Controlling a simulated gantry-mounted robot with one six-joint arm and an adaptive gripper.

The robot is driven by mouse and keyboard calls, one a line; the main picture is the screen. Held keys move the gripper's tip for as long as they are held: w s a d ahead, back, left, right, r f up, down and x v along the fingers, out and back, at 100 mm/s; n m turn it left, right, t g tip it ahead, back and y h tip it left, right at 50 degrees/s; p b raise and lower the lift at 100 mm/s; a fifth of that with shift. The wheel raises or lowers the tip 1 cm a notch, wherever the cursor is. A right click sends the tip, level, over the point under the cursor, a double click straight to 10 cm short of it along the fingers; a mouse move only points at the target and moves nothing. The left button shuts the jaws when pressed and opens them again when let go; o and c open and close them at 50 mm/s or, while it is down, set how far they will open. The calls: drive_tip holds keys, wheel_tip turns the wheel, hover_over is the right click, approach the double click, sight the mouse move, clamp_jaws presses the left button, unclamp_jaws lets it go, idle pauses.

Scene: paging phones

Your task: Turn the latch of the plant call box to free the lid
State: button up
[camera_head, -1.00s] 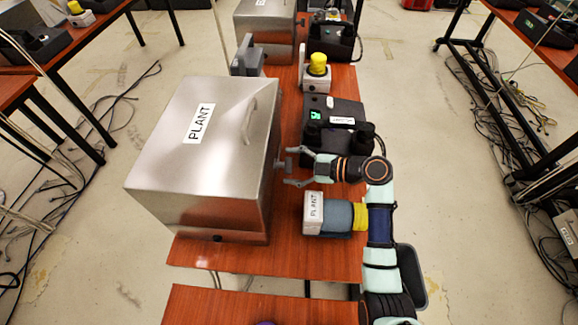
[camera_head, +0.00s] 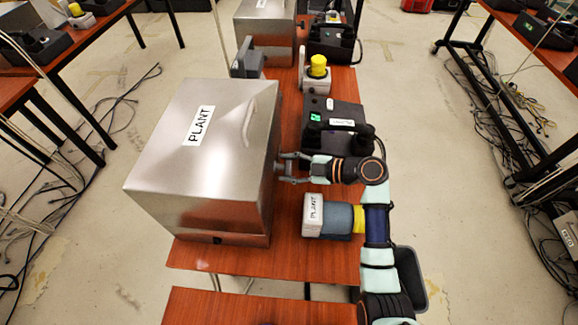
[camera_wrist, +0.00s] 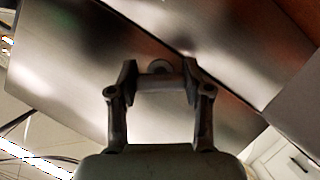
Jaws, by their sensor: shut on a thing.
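The plant call box (camera_head: 225,175) is a large brushed-metal box with a lid handle and a white PLANT label (camera_head: 199,126) on top. Its latch (camera_wrist: 160,81) is a short dark bar on the metal side wall, with a round piece behind it in the wrist view. My gripper (camera_head: 283,167) reaches in from the right at that wall. Its fingers are shut on the latch, one at each end of the bar in the wrist view (camera_wrist: 160,84). In the head view the fingers mostly hide the latch. The lid is down.
A black phone (camera_head: 336,123) with a green display stands behind my gripper. A white and grey PLANT unit (camera_head: 326,216) with a yellow part lies just in front. A yellow-topped beacon (camera_head: 317,70) and another metal box (camera_head: 265,30) stand farther back on the wooden table (camera_head: 260,262).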

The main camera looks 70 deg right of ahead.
drive_tip(key=shift+r, duration=0.1)
drive_tip(key=m+g+y+p, duration=0.1)
drive_tip(key=m, duration=0.1)
drive_tip(key=shift+m+y+p, duration=0.4)
drive_tip(key=shift+m+g+y+p, duration=0.3)
drive_tip(key=shift+m+y+p, duration=0.15)
drive_tip(key=shift+m+y, duration=0.4)
drive_tip(key=shift+m, duration=0.25)
drive_tip(key=o, duration=1.2)
drive_tip(key=v, duration=1.2)
drive_tip(key=shift+s, duration=0.1)
